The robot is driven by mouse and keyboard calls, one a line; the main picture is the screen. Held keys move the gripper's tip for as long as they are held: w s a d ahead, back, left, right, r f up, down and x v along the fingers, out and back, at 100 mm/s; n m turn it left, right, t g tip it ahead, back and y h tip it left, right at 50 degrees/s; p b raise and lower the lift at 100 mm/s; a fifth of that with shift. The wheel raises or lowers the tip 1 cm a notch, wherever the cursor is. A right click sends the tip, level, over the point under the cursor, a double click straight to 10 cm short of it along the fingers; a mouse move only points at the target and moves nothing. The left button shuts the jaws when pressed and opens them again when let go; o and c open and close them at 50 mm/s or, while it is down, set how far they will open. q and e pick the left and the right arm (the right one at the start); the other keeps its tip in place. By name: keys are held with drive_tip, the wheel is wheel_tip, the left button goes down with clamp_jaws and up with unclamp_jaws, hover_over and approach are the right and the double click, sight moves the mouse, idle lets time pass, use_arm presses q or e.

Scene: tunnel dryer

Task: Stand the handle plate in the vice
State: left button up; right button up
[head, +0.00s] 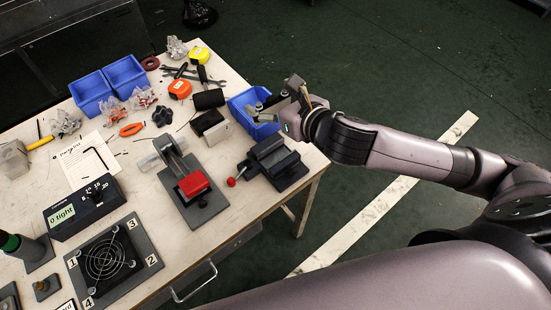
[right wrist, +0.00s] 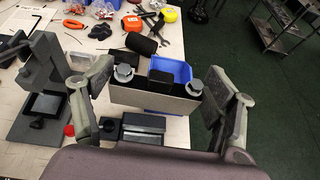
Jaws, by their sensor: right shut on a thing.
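The handle plate (right wrist: 150,101) is a grey-beige plate with a dark block at its middle and a round grey knob near each end. My right gripper (head: 290,101) is shut on it, with one finger at each end in the right wrist view. It is held up above the bench's right end. The black vice (head: 272,161), with a red-knobbed handle, stands on the bench near the front right edge. In the right wrist view the vice (right wrist: 142,131) is partly hidden below the plate. My left gripper is out of view.
A blue bin (head: 243,110) stands behind the vice. A press with a red pad (head: 194,184) stands left of the vice. A black-topped block (head: 212,126) and loose tools lie behind. The bench's right edge drops to open floor.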

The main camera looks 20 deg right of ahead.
sight(276, 108)
drive_tip(key=shift+w+d+r, duration=0.2)
drive_tip(key=shift+w+r, duration=0.1)
drive_tip(key=shift+w, duration=0.1)
drive_tip(key=shift+d+f+n+y+b, duration=0.15)
drive_tip(key=shift+d+n+y+b, duration=0.15)
drive_tip(key=shift+d, duration=0.1)
wheel_tip(276, 108, down, 4)
drive_tip(key=shift+r, duration=0.15)
wheel_tip(276, 108, down, 15)
drive_tip(key=shift+a+r+b, duration=0.1)
drive_tip(key=shift+a+b, duration=0.05)
drive_tip(key=shift+b, duration=1.1)
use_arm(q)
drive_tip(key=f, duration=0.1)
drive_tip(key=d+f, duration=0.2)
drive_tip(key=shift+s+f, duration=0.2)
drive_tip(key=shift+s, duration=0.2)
use_arm(e)
drive_tip(key=shift+f, duration=0.3)
drive_tip(key=shift+f, duration=0.1)
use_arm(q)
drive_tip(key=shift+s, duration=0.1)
use_arm(e)
drive_tip(key=o, duration=1.5)
